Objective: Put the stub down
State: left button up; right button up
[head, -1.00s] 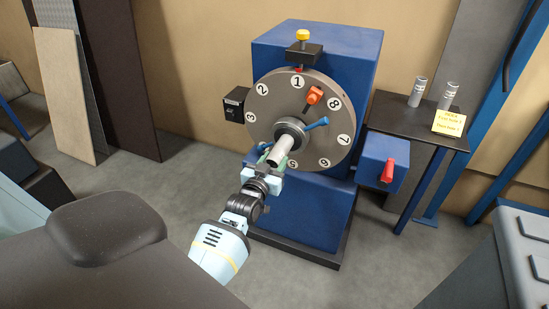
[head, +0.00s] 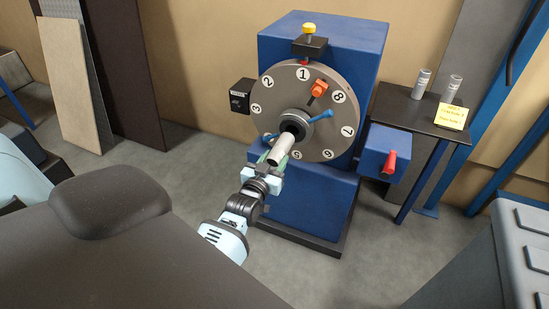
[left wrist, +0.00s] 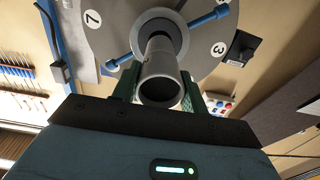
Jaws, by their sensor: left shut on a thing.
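The stub (head: 282,150) is a pale grey hollow tube. My left gripper (head: 271,162) is shut on it, with its greenish fingers on either side. The stub points at the chuck (head: 295,123) in the middle of the numbered disc (head: 335,95), and a dark bore shows behind its far end. In the left wrist view the stub (left wrist: 160,68) shows its open near end between the fingers, with the chuck behind it. Whether its far end is fully clear of the chuck is hard to tell. My right gripper is not in view.
A small dark side table (head: 400,105) at the right holds two upright grey tubes (head: 422,84) and a yellow note (head: 452,115). A blue box with a red handle (head: 390,161) juts out beside the blue machine (head: 318,205). Blue handles (head: 320,117) stick out from the chuck.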

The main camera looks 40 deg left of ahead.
pick_arm(q)
jog(key=shift+r, duration=0.15)
